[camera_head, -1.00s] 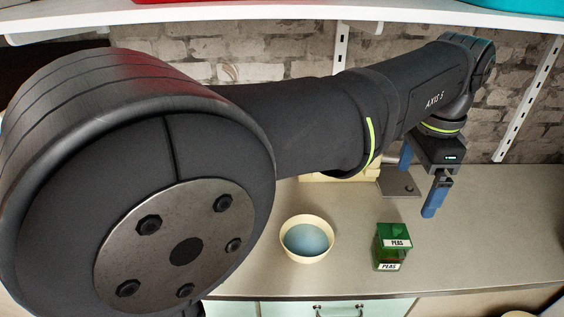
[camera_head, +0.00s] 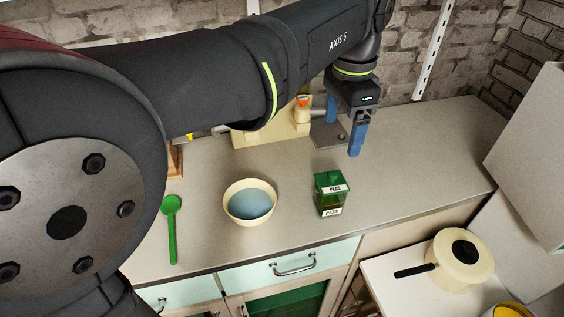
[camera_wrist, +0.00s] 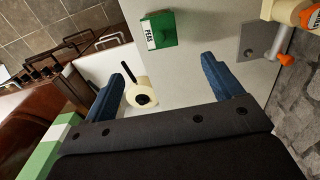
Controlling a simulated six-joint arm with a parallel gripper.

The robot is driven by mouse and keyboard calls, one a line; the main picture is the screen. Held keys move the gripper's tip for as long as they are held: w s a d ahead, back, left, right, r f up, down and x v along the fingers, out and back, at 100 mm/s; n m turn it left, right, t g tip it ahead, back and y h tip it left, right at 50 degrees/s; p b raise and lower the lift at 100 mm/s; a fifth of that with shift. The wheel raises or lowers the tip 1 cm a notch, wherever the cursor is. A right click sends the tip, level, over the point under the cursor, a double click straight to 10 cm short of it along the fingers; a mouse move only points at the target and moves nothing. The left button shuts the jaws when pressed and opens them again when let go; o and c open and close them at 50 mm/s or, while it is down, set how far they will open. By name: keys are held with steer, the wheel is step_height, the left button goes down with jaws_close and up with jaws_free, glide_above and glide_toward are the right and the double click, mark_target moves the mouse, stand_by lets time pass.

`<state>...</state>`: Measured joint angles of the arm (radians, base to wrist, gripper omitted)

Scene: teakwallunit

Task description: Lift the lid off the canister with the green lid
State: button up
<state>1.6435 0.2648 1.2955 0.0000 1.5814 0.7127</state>
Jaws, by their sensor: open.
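The canister (camera_head: 328,207) has a green lid (camera_head: 329,182) and stands upright on the counter, right of a bowl. Labels on the lid and the body read PEAS. The lid sits on the canister, and its top also shows in the wrist view (camera_wrist: 160,29). My gripper (camera_head: 343,135) is open and empty, with two blue fingers. It is above the counter, behind and slightly right of the canister, apart from it. In the wrist view my gripper (camera_wrist: 168,75) has its fingers wide apart.
A cream bowl (camera_head: 250,219) with a blue inside stands left of the canister. A green spoon (camera_head: 172,228) lies further left. A grey metal plate (camera_head: 326,139) is near my gripper. A lidded pot (camera_head: 463,262) stands on a lower surface at right. The counter right of the canister is clear.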

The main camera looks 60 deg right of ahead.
steer(key=c, duration=0.8)
steer(key=shift+o, duration=0.2)
steer(key=w+a+r+n+h, duration=0.2)
steer(key=a+r+n+h, duration=0.2)
steer(key=a+n, duration=0.25)
steer(key=g, duration=0.1)
glide_toward(332, 174)
steer(key=x, duration=0.9)
steer(key=shift+a, duration=0.1)
